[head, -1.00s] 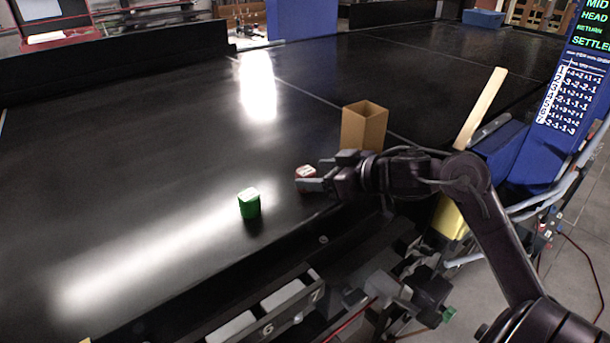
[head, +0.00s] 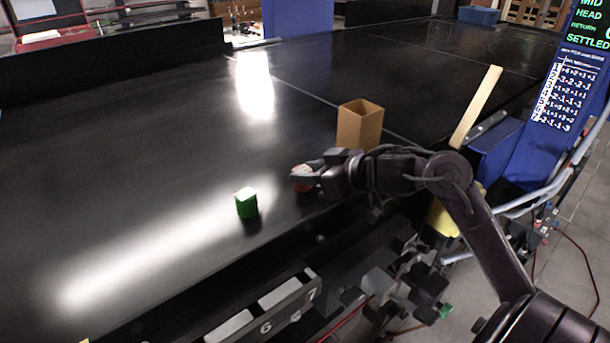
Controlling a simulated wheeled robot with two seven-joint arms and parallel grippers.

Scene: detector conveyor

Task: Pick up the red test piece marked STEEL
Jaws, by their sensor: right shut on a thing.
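The red test piece (head: 302,186) is on the black belt, at its near right part. It is between the fingers of my right gripper (head: 308,176), which is shut on it. The fingers and wrist hide much of the piece, and its marking cannot be read. I cannot tell whether it is touching the belt. My left gripper does not show.
A green test piece (head: 246,203) stands on the belt to the left of my right gripper. An open brown box (head: 359,126) stands just behind the gripper. A blue display post (head: 553,130) is at the right. The belt (head: 120,170) is clear at the left.

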